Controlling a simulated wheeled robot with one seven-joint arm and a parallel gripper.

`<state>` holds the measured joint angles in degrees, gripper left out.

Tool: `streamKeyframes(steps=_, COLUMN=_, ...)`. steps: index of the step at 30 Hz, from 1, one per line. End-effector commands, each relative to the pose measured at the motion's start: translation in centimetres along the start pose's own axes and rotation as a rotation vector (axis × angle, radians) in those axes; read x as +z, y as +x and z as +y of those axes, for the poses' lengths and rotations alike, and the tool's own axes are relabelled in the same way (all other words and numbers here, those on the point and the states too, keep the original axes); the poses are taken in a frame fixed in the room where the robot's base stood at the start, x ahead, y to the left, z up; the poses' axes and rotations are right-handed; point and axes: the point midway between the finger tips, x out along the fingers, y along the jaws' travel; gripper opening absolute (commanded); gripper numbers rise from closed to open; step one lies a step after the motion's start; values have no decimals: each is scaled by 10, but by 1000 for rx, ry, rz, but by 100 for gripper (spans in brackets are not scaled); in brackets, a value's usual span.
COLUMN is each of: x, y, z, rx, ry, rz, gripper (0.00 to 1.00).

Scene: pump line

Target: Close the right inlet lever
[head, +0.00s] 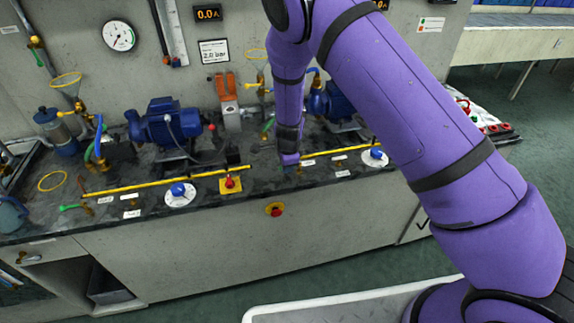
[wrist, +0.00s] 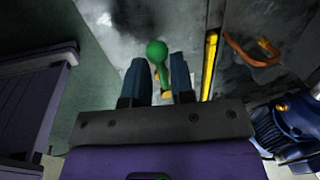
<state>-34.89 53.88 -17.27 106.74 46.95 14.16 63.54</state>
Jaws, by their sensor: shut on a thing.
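The right inlet lever (wrist: 157,56) has a green handle with a round knob and shows in the wrist view, between the two dark fingers of my gripper (wrist: 158,80). The fingers are shut on this green handle. The brass part under it is mostly hidden. In the head view my wrist reaches down to the bench's front part, at the left end of the right yellow pipe (head: 335,154). It hides the right lever there. A similar green lever (head: 70,207) stands at the left end of the left yellow pipe (head: 160,182).
Two blue pumps stand behind the pipes, the left one (head: 170,124) in full view. White dials with blue knobs (head: 180,193) and a red button on yellow (head: 231,184) lie along the front edge. An orange curved handle (wrist: 253,52) is near my fingers.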

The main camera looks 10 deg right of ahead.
Motion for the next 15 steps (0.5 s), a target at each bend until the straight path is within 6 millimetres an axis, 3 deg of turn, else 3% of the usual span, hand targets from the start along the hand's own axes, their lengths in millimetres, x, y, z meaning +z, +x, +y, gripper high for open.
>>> streamKeyframes(steps=13, x=0, y=0, z=-2, rx=-4, ry=10, rz=2, gripper=0)
streamKeyframes(steps=14, x=0, y=0, z=-2, rx=-4, ry=10, rz=2, gripper=29)
streamKeyframes(steps=15, x=0, y=0, z=-2, rx=-4, ry=9, rz=2, gripper=36)
